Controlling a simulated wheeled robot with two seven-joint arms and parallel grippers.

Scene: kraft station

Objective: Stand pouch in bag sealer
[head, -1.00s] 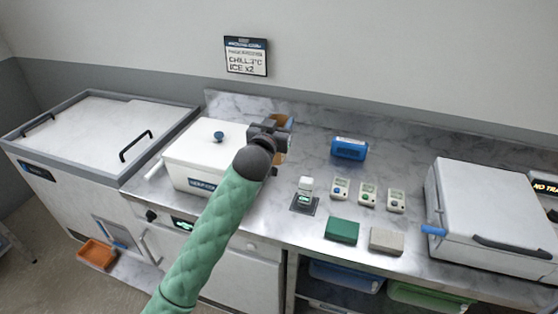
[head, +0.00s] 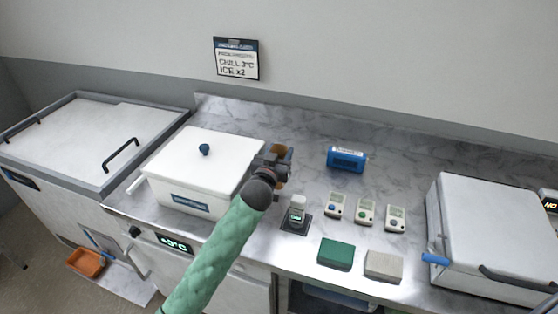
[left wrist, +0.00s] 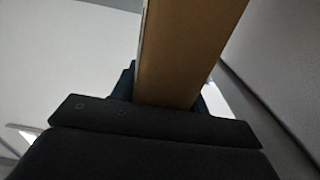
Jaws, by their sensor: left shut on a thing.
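My left gripper (head: 276,162) is shut on a brown kraft pouch (head: 287,152), just right of the white lidded box. The arm and gripper hide most of the pouch in the head view. In the left wrist view the pouch (left wrist: 190,50) rises as a flat tan panel from between the dark gripper parts (left wrist: 160,100). A blue device with a pale label (head: 347,158) stands at the back of the counter, right of the pouch and apart from it. I cannot tell for sure whether it is the bag sealer. My right gripper is not in view.
A white box with a blue knob (head: 190,180) stands left of my gripper. A small jar (head: 297,212) sits on a dark pad. Three small meters (head: 365,212), a green block (head: 335,253) and a grey block (head: 383,265) lie to the right. A large lidded unit (head: 490,225) stands far right.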

